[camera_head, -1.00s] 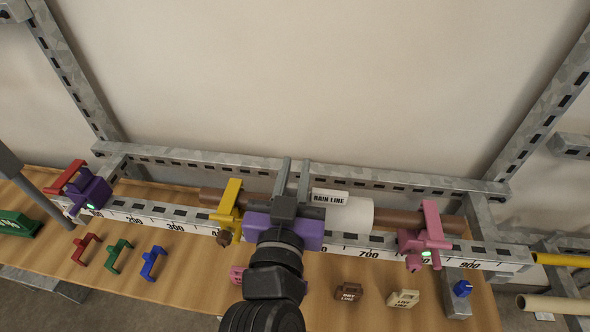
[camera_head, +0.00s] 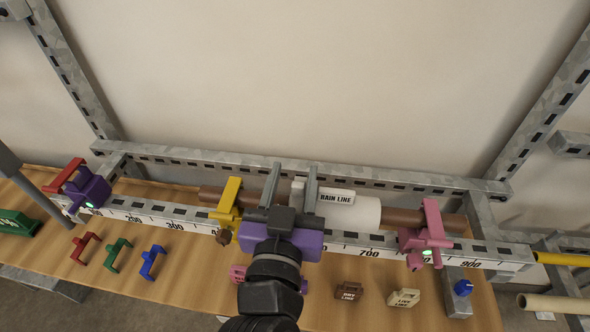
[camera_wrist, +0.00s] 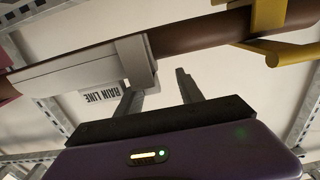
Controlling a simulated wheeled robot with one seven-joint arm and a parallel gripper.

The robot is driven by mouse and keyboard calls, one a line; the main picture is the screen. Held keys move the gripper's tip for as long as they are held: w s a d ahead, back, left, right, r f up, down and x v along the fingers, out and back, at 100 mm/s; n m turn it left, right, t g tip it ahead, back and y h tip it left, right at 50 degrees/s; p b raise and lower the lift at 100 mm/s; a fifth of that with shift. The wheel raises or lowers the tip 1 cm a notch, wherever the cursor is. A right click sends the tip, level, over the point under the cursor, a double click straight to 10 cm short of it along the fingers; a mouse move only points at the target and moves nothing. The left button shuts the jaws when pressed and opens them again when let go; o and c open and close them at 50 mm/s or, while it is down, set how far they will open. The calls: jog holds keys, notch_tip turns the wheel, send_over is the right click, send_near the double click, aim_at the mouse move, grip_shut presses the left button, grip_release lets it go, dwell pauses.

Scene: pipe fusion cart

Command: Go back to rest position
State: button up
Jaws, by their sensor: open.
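My gripper (camera_head: 291,190) is in the middle of the head view, in front of the cart's rail. Its two grey fingers are apart, and I see nothing held between them. A white sleeve (camera_head: 366,212) sits around the brown pipe (camera_head: 400,217), with a tag reading "RAIN LINE" (camera_head: 337,197) on its left end. In the wrist view the fingers (camera_wrist: 160,92) are close to the tag (camera_wrist: 104,93) and the sleeve (camera_wrist: 75,75); whether they touch cannot be told. My gripper hides part of the pipe and rail.
A yellow clamp (camera_head: 228,207) stands left of my gripper and a pink clamp (camera_head: 430,235) right. A purple clamp (camera_head: 90,190) is at far left. Red (camera_head: 84,246), green (camera_head: 117,253) and blue (camera_head: 152,262) clips and brown (camera_head: 348,291) and cream (camera_head: 404,298) tags lie on the wooden table.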

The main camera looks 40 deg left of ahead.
jog(key=v, duration=0.5)
jog(key=shift+s+f+b, duration=0.1)
jog(key=shift+s+b, duration=0.05)
jog(key=shift+b, duration=0.25)
jog(key=shift+s+d, duration=0.25)
jog(key=shift+s, duration=0.05)
